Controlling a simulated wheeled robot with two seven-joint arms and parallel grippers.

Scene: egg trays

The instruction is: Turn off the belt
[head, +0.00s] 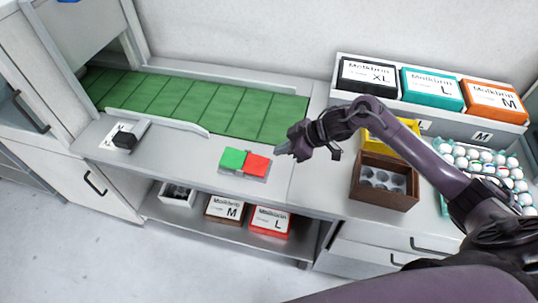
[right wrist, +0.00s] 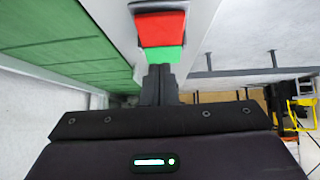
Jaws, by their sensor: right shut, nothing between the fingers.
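The green belt (head: 190,100) runs along the back of the counter on the left; it also shows in the right wrist view (right wrist: 60,45). A control plate on the counter's front part bears a green button (head: 233,158) and a red button (head: 257,165) side by side. My right gripper (head: 280,149) is shut and empty, just right of the red button and a little above it in the head view. In the right wrist view, the shut fingers (right wrist: 160,70) point at the green button (right wrist: 165,54), with the red button (right wrist: 160,29) beyond it. My left gripper is not in view.
A black knob (head: 124,140) sits on a white plate to the left. A brown box (head: 384,190) with a grey insert stands right of the buttons, beside a tray of eggs (head: 485,165). Labelled cartons (head: 368,76) line the back shelf. More boxes (head: 270,221) lie below the counter.

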